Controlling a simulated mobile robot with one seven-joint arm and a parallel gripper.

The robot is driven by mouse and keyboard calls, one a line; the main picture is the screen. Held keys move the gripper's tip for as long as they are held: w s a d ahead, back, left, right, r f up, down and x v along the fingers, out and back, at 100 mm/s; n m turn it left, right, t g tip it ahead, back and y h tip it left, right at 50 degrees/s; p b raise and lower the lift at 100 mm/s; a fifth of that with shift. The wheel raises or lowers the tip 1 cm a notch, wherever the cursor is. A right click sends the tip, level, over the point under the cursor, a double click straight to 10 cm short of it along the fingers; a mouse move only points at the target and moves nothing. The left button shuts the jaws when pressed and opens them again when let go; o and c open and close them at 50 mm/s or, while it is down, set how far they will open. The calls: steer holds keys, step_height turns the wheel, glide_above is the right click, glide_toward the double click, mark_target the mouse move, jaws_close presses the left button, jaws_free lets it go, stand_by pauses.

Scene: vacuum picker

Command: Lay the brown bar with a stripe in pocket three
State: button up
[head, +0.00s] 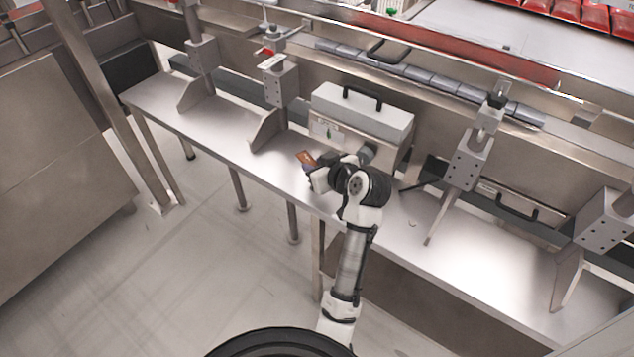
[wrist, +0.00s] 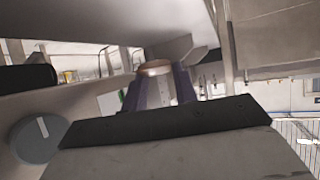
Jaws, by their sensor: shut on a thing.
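My gripper (head: 312,172) is shut on a small brown bar (head: 305,158), held out to the left of my wrist above the steel bench. In the wrist view the brown end of the bar (wrist: 154,68) shows between the two dark fingers, with a pale part below it. I cannot tell for certain whether that pale part is the stripe. The bar's lower part is hidden by the fingers and the gripper body. I cannot make out numbered pockets in either view.
Steel brackets (head: 278,82) and (head: 470,160) rise from the bench on both sides. The bench top (head: 225,125) is bare to the left. A row of grey blocks (head: 430,78) runs along the back.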

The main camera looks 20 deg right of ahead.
steer(key=shift+f, duration=3.45)
steer(key=shift+f, duration=0.15)
steer(key=o, duration=1)
steer(key=shift+c, duration=0.2)
steer(key=shift+r+p, duration=0.25)
steer(key=shift+p, duration=0.05)
steer(key=b+v, duration=0.1)
steer(key=v, duration=1.1)
steer(key=shift+f+b, duration=0.1)
steer(key=shift+b, duration=0.25)
